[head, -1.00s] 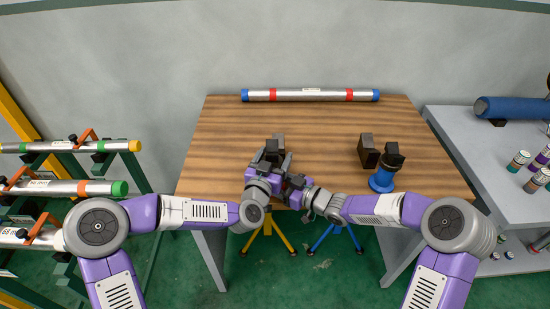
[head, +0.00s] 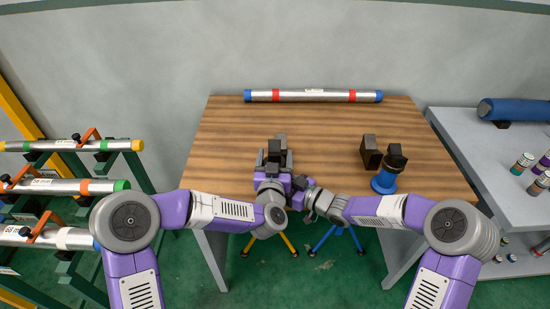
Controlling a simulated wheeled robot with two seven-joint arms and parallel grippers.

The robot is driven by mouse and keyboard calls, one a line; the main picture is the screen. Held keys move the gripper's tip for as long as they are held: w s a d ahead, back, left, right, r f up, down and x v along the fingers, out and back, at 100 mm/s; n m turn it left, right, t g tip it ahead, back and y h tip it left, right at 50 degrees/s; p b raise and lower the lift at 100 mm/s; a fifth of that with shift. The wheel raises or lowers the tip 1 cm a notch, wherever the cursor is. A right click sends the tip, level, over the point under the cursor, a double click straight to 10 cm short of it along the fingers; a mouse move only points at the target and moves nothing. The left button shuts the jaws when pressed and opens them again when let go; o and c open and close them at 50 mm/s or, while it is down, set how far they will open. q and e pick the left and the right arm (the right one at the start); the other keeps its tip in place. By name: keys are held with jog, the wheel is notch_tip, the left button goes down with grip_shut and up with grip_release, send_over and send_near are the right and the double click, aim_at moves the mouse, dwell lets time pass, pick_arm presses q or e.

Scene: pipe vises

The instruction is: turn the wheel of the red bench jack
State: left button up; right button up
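No red bench jack shows plainly. A dark block (head: 281,141) stands on the table, and a black jack-like head (head: 273,148) is in front of it; whatever is below the head is hidden by my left gripper. My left gripper (head: 274,160) points to the back of the table, with its fingers apart on either side of the black head. I cannot tell whether they press on it. My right gripper (head: 302,186) is right beside the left wrist, small and partly hidden, and its fingers are not clear.
A blue jack (head: 384,182) with a black head stands at the table's right, beside another dark block (head: 370,152). A silver pipe (head: 314,96) with blue ends lies at the back. A pipe rack (head: 133,172) is on the left, a grey shelf (head: 462,150) on the right. The table's middle is clear.

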pick_arm(q)
jog(key=o, duration=0.4)
jog(key=s, duration=0.8)
jog(key=s+a, duration=0.1)
jog(key=s, duration=0.3)
